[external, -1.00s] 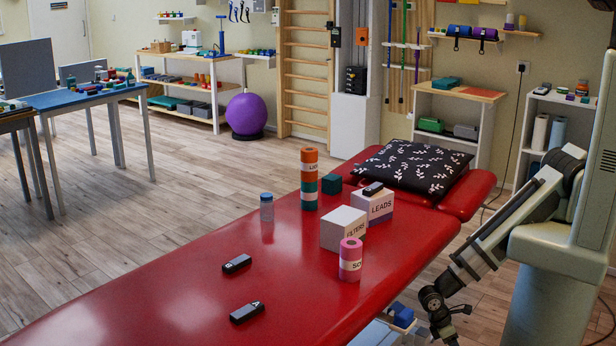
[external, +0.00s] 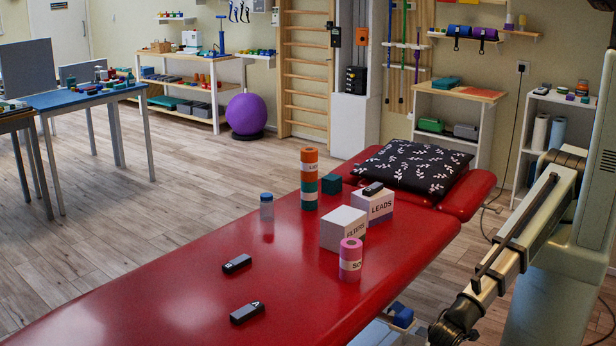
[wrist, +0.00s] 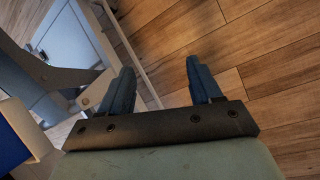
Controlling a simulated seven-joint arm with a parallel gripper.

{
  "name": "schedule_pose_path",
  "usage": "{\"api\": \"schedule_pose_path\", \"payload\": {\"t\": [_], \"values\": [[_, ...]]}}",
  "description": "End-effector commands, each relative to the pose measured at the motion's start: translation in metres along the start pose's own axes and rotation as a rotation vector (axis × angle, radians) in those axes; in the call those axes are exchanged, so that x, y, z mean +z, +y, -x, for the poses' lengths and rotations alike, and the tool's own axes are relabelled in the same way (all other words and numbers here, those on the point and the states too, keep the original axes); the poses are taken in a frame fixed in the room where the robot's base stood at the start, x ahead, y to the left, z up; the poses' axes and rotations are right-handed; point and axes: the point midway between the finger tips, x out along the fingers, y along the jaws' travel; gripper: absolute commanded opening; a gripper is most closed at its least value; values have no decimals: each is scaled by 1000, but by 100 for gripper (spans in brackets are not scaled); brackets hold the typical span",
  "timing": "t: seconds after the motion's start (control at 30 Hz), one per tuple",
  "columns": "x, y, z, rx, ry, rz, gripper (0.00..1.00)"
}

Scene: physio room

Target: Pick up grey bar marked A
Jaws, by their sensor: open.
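The grey bar marked A (external: 247,312) lies flat on the red treatment table (external: 150,300), near the front of the picture. A second, similar dark bar (external: 237,264) with a letter on its end, probably B, lies a little behind it. My gripper (wrist: 160,85) shows in the wrist view with its two dark fingers apart and nothing between them, above wooden floor. In the external view my arm is to the right of the table, and its end runs low toward the picture's bottom edge. The gripper's fingers are hidden there.
Right of the bars stand a pink roll (external: 350,260), a FILTERS box (external: 343,229) and a LEADS box (external: 373,206) with a dark bar (external: 373,188) on top. Behind are an orange-green stack (external: 309,180), a bottle (external: 267,207), a teal block (external: 331,184) and a pillow (external: 416,168).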

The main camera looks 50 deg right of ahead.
Motion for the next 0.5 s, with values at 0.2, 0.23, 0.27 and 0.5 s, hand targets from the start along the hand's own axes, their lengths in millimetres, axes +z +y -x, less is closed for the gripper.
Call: {"api": "schedule_pose_path", "payload": {"t": [0.2, 0.23, 0.27, 0.5], "values": [[-86, 22, 84, 132, 239, -82, 64], [-96, 26, 97, 147, 271, -94, 64], [-106, 31, 110, 163, 303, -105, 64], [-177, 70, 218, 260, 531, -188, 64]]}}
